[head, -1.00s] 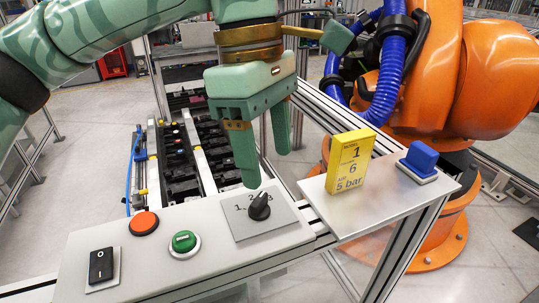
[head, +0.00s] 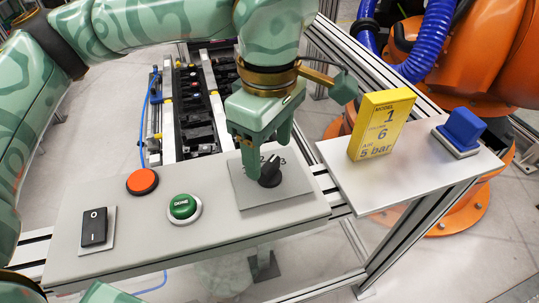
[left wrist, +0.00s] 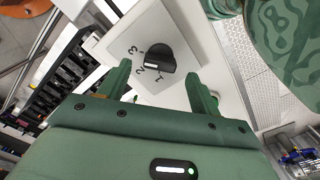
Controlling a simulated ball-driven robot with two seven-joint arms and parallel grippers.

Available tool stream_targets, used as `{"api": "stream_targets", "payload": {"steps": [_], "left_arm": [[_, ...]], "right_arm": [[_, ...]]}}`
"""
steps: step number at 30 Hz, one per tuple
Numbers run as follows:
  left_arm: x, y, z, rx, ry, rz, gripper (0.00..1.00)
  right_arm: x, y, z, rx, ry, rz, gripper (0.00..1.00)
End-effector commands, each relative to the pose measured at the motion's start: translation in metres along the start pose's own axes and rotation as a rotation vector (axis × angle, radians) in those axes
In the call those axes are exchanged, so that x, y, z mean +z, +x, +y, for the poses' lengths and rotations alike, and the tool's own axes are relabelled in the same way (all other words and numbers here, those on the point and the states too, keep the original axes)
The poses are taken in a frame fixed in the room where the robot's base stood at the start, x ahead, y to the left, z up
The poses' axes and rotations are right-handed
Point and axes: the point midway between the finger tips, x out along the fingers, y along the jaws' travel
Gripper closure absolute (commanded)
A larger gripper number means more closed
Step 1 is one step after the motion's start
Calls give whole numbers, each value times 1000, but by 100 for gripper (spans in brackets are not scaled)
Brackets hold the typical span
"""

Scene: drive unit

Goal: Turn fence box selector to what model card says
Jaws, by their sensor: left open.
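The black selector knob (head: 270,172) sits on a grey plate (head: 250,193) marked 1, 2 and 3 on the fence box (head: 225,224). In the left wrist view, the white pointer line on the knob (left wrist: 158,52) faces the 2. In the left wrist view, the fingers of my left gripper (left wrist: 160,82) are apart, on either side of the knob's lower edge. My right gripper is not in view.
The box also holds a black rocker switch (head: 94,227), an orange button (head: 142,181) and a green button (head: 183,207). A blue block (head: 461,129) stands beside the card on a side shelf (head: 410,170). An orange robot arm (head: 495,55) stands behind.

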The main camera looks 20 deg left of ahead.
Motion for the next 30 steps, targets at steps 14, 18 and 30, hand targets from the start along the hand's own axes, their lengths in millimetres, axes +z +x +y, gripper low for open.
{"api": "stream_targets", "payload": {"steps": [14,18,30], "left_arm": [[0,27,0,0,-1,0,36],[0,27,0,0,-1,0,59],[0,28,0,-1,-25,0,81]], "right_arm": [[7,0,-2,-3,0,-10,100],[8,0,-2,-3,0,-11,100],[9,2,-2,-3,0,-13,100]]}}
